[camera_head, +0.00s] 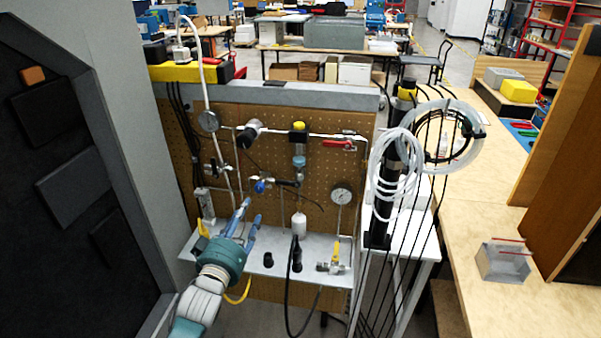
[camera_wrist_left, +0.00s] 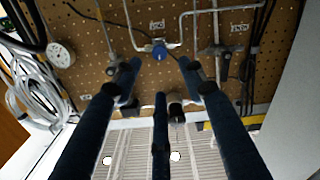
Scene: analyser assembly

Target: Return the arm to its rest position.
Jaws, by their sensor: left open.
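My left gripper (camera_head: 247,215) reaches up from below toward the brown pegboard panel (camera_head: 345,165). Its blue fingers are spread apart with nothing held between them. In the left wrist view the dark fingers of the left gripper (camera_wrist_left: 159,76) frame a valve with a blue knob (camera_wrist_left: 160,50) on the pipework. The blue knob (camera_head: 260,186) lies just beyond the fingertips in the head view, and contact cannot be told. My right gripper is not in view.
A metal shelf (camera_head: 280,265) with fittings runs below the panel. A pressure gauge (camera_head: 341,193) and a red-handled valve (camera_head: 338,143) are on the panel's right. Coiled white tubing (camera_head: 390,165) hangs beside it. A dark cabinet (camera_head: 60,190) stands close on the left.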

